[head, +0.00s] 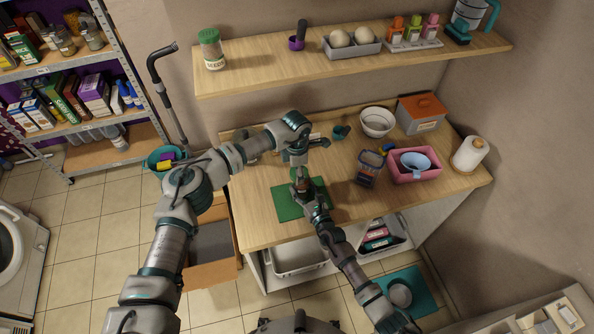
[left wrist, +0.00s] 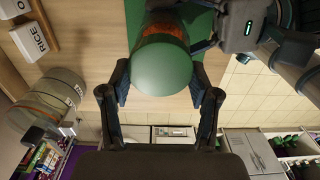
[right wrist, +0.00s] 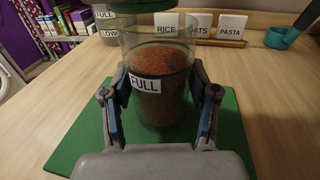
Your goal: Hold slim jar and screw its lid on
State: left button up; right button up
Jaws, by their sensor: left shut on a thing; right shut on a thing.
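The slim jar (right wrist: 160,85) is clear, with brown contents and a FULL label, and stands upright over the green mat (head: 287,205). My right gripper (right wrist: 160,100) is shut around its sides; it also shows in the head view (head: 306,193). The green round lid (left wrist: 163,67) is between the fingers of my left gripper (left wrist: 162,95), which is shut on it from above. In the right wrist view the lid's edge (right wrist: 140,5) shows at the top, over the jar.
A larger clear jar (left wrist: 50,100) stands beside the slim jar. Label cards, including RICE (right wrist: 167,25) and PASTA (right wrist: 231,28), stand behind. A shelf (head: 350,66) hangs above.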

pick_arm(q)
jog(key=shift+f, duration=0.5)
jog(key=shift+r, duration=0.15)
jog(key=shift+r, duration=0.4)
jog(key=shift+a, duration=0.1)
dwell(0.5)
jog(key=shift+f, duration=0.55)
dwell(0.8)
jog(key=shift+r, duration=0.1)
jog(key=shift+w+r, duration=0.1)
jog(key=shift+r, duration=0.5)
jog(key=r+n, duration=0.3)
jog(key=d+r+n, duration=0.1)
jog(key=r+n, duration=0.2)
jog(key=r, duration=0.1)
jog(key=shift+d, duration=0.2)
